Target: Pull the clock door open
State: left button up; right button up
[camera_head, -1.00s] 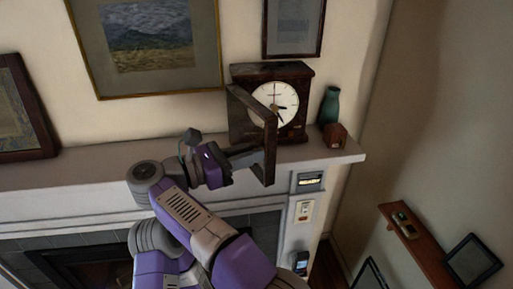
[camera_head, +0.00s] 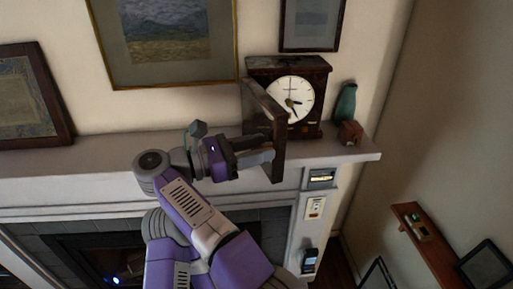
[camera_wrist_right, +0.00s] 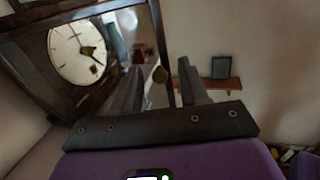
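The clock (camera_head: 312,92), a dark wooden box with a white dial, stands on the mantel. It also shows in the right wrist view (camera_wrist_right: 77,50). Its door (camera_head: 276,151), a dark frame with glass, is hinged at the clock's left side and stands swung well out from the dial. My right gripper (camera_head: 268,157) is at the door's free edge. My left gripper is out of view.
A teal vase (camera_head: 346,103) and a small brown house-like ornament (camera_head: 350,133) stand right of the clock on the mantel (camera_head: 90,165). Framed pictures hang behind. A wall shelf (camera_head: 430,243) is at lower right. Space in front of the mantel is clear except for my arm.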

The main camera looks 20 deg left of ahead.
jog(key=p+v, duration=0.4)
jog(key=v, duration=0.3)
jog(key=shift+s+a, duration=0.15)
jog(key=shift+a, duration=0.1)
dwell(0.5)
